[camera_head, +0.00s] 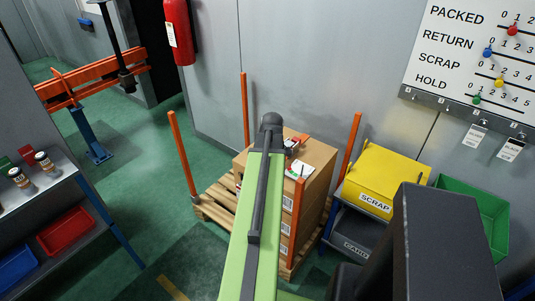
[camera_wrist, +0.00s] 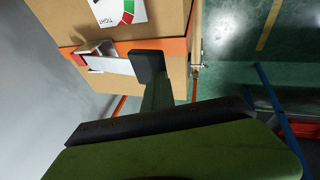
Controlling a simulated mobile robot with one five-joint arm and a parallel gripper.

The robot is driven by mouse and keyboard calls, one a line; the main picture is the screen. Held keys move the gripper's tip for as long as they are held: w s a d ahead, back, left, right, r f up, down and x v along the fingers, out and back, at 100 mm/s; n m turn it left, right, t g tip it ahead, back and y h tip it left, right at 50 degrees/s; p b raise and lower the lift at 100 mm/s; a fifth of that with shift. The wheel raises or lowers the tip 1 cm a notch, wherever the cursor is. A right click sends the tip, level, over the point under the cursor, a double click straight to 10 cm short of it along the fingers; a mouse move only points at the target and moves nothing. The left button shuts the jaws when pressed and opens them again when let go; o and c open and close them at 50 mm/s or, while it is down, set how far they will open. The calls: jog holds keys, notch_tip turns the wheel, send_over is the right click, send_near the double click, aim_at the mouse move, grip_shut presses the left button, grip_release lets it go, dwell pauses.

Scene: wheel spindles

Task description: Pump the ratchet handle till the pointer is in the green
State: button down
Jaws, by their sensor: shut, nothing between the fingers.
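The ratchet (camera_wrist: 98,54) is a silver metal piece on the orange strap (camera_wrist: 176,48) across the cardboard boxes. In the head view the ratchet (camera_head: 293,147) shows small, with an orange-red part beside my arm. A white gauge card (camera_wrist: 120,10) with green and red segments and the word "TIGHT" lies on the box; it also shows in the head view (camera_head: 299,172). The pointer cannot be made out. My gripper (camera_wrist: 148,64) is shut and empty, over the strap just right of the ratchet in the wrist view. Whether it touches the handle cannot be told.
The boxes stand on a wooden pallet (camera_head: 215,208) with orange corner posts (camera_head: 182,155). A yellow SCRAP bin (camera_head: 385,175) and a green bin (camera_head: 485,215) stand right. A shelf with red (camera_head: 66,230) and blue bins is left. Green floor is open between.

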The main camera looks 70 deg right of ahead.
jog(key=p+v, duration=0.6)
jog(key=v, duration=0.3)
jog(key=shift+a, duration=0.3)
jog(key=shift+w+f, duration=0.1)
jog(key=shift+w, duration=0.05)
